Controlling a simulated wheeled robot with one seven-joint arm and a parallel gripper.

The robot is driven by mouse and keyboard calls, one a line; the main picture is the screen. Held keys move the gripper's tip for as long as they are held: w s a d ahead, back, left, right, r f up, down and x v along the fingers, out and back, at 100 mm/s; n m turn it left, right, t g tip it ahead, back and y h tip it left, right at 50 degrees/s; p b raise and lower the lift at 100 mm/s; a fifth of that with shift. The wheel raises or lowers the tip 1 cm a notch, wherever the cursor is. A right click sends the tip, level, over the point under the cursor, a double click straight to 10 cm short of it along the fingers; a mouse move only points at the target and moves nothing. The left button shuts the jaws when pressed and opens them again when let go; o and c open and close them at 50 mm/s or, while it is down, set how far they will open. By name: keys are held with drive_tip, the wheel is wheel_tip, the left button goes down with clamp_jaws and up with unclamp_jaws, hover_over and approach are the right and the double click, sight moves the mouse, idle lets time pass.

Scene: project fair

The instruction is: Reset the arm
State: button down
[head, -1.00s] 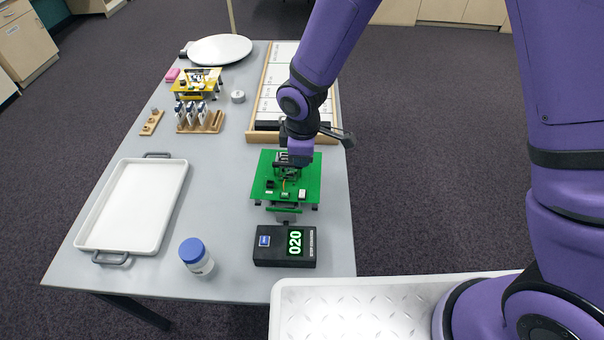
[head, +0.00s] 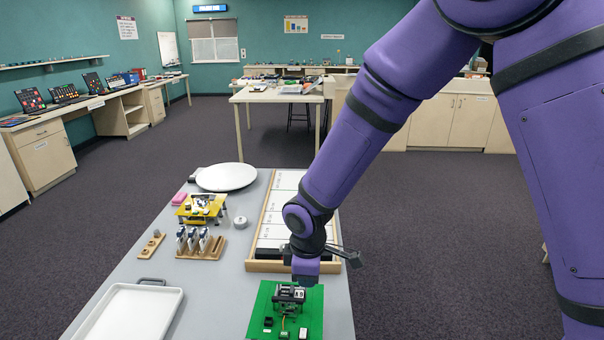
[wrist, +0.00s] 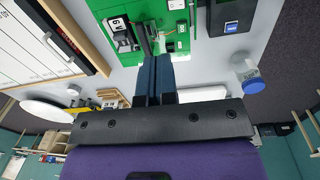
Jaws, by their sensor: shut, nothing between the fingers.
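My arm reaches down from the upper right in the head view, with the purple wrist over the far edge of a green board (head: 262,308). My gripper (wrist: 154,58) shows in the wrist view with its two dark blue fingers together, shut and empty. The green board also shows in the wrist view (wrist: 205,48), with a black-and-white part (wrist: 116,26) beside the fingertips. I cannot tell whether the fingertips touch the board. In the head view the fingers are hard to make out.
A wooden-framed chart board (head: 265,215) lies just beyond. A white tray (head: 130,312), a yellow stand (head: 201,208), a wooden vial rack (head: 203,250) and a white disc (head: 226,177) are left. The wrist view shows a blue-capped jar (wrist: 250,78) and a black box (wrist: 230,17).

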drive_tip(key=s+d+r+m+t, duration=0.3)
drive_tip(key=d+r+m, duration=0.5)
drive_tip(key=d+r, duration=1.15)
drive_tip(key=s+d+r+m, duration=0.4)
drive_tip(key=s+d+r, duration=0.1)
drive_tip(key=s, duration=0.3)
drive_tip(key=s+d+r+m+t, duration=0.1)
drive_tip(key=s+d+r+m, duration=0.3)
drive_tip(key=s, duration=0.4)
drive_tip(key=shift+s+d+r+m+t, duration=0.2)
drive_tip(key=shift+d+r+m+t, duration=0.15)
drive_tip(key=shift+r, duration=0.3)
